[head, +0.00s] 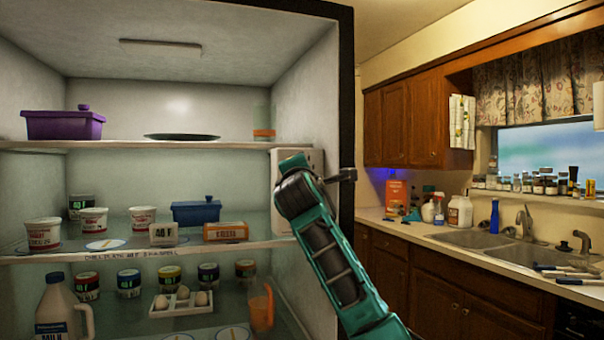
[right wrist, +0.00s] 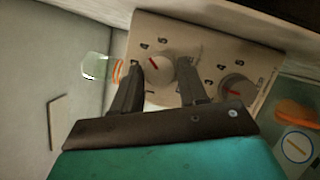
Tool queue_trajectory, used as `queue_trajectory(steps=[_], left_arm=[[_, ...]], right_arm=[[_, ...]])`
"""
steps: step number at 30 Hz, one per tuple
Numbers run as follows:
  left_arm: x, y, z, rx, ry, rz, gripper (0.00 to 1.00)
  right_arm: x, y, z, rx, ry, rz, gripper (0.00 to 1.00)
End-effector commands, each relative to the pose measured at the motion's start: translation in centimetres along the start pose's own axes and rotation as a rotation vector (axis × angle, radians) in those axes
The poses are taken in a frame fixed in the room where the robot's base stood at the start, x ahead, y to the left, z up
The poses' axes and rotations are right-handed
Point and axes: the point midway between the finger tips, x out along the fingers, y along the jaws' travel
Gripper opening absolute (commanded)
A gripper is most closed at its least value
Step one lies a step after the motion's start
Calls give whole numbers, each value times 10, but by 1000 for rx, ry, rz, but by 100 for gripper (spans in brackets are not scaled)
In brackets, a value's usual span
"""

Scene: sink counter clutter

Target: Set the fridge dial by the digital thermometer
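A white control panel (head: 312,162) is on the fridge's right wall, partly hidden by my right arm. In the right wrist view it carries an upper dial (right wrist: 158,72) with a red pointer mark and a second, lower dial (right wrist: 236,88), with small numbers around both. My right gripper (right wrist: 162,66) has one finger on each side of the upper dial; the fingers are apart, and firm contact cannot be made out. A small white box marked with digits (head: 163,234), seemingly the digital thermometer, stands on the middle shelf. My left gripper is not in view.
The middle shelf (head: 130,253) also holds tubs, a blue lidded dish (head: 208,211) and an orange-brown box (head: 226,231). A purple container (head: 64,123) and dark plate (head: 181,137) are above; milk (head: 62,312), jars and eggs are below. A sink counter (head: 400,226) lies right.

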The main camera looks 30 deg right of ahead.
Motion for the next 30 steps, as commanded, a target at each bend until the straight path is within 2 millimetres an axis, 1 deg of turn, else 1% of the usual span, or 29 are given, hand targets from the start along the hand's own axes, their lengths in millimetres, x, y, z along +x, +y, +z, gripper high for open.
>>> queue_trajectory(steps=[1,6,13,17,20,23,30], left_arm=[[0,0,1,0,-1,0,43],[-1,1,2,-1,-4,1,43],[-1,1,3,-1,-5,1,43],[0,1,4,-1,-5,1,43],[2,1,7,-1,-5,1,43],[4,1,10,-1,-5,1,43],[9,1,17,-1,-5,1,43]], right_arm=[[0,0,0,-1,0,0,48],[0,0,0,-1,0,0,63],[0,0,0,-1,-1,1,63],[-7,0,0,-2,-1,2,63],[-20,-1,0,-1,-1,4,63],[-38,-1,-1,0,1,5,63],[-87,-1,-1,1,1,4,63]])
